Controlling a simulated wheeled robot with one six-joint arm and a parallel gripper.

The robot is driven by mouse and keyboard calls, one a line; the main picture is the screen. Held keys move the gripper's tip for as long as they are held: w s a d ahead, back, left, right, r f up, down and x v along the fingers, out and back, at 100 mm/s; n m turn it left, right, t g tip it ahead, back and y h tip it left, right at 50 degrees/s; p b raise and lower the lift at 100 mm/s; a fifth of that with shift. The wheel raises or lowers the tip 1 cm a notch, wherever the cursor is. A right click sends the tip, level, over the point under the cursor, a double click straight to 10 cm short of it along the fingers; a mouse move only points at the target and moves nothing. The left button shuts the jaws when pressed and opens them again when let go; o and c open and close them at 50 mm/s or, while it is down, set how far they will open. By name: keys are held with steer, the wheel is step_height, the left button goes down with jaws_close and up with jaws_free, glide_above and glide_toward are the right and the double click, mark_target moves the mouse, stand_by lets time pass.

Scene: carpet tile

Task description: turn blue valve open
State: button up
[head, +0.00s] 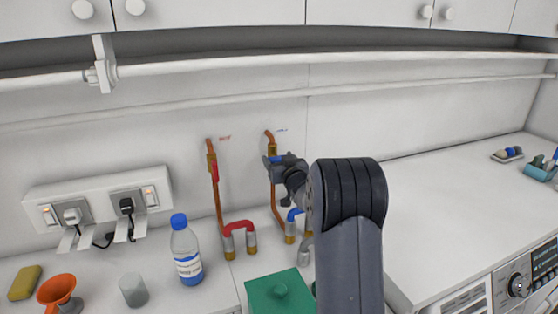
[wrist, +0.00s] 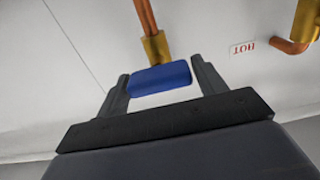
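The blue valve's handle (wrist: 160,77) sits between the two fingers of my gripper (wrist: 162,80) in the wrist view. It fills the gap, with a finger against each side, so the gripper looks shut on it. In the head view, the blue handle (head: 289,159) shows in part at my gripper (head: 277,164), in front of the right copper pipe (head: 275,200). The brass valve body (head: 272,149) shows just above. My arm hides the area to the right.
The left pipe has a red valve handle (head: 214,170). Below stand a blue-capped bottle (head: 187,252), a green box (head: 280,300), a grey cup (head: 133,290) and an orange funnel (head: 57,291). A socket panel (head: 97,208) is on the left wall. The right counter (head: 450,190) is mostly clear.

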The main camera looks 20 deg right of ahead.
steer(key=c, duration=0.6)
steer(key=shift+c, duration=0.2)
steer(key=shift+f+b, duration=0.1)
steer(key=shift+b, duration=0.35)
steer(key=n+b, duration=0.3)
steer(key=shift+f+b, duration=0.2)
steer(key=shift+b, duration=0.1)
steer(key=n+b, duration=0.3)
steer(key=shift+a+n, duration=0.1)
steer(key=shift+n, duration=0.2)
steer(key=n+b, duration=0.4)
steer(key=n, duration=0.2)
steer(key=shift+a+b, duration=0.1)
steer(key=shift+b, duration=0.2)
steer(key=shift+n+b, duration=1.2)
steer(key=shift+n, duration=1.5)
